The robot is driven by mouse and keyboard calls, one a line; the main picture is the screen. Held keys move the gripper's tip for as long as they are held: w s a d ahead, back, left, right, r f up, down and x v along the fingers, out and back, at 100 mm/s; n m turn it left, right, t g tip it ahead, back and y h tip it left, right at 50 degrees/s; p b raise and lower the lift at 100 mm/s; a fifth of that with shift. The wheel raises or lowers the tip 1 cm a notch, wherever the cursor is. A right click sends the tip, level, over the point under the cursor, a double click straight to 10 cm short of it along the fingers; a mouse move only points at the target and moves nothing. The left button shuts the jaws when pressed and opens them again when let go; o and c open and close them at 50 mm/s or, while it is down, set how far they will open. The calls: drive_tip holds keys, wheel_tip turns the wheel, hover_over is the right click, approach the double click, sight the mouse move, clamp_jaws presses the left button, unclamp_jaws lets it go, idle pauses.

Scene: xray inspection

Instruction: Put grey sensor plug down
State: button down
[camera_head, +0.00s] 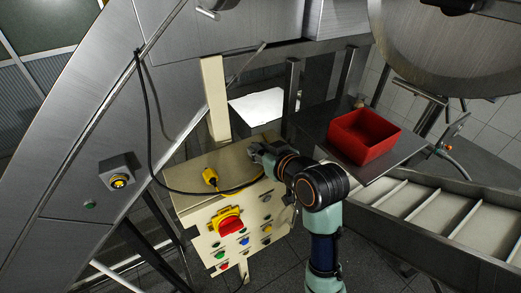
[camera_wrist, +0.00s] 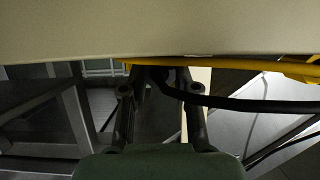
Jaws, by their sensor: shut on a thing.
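My gripper (camera_head: 257,153) is at the back right corner of the beige control box, level with its top. In the wrist view the fingers (camera_wrist: 160,82) are close together around a dark object at the end of a black cable (camera_wrist: 240,103); this fits the grey sensor plug, but its shape is mostly hidden. The beige box face (camera_wrist: 150,30) fills the top of that view, just beyond the fingertips. In the head view a cable runs from beside my gripper across the box top; the plug cannot be made out there.
A red bin (camera_head: 351,142) stands on a dark plate (camera_head: 383,169) at right.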

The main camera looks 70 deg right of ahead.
drive_tip(key=shift+f, duration=0.25)
drive_tip(key=c, duration=0.9)
unclamp_jaws()
drive_tip(key=shift+o, duration=0.2)
drive_tip(key=shift+r, duration=0.35)
drive_tip(key=b+v, duration=0.1)
drive_tip(key=v, duration=1.1)
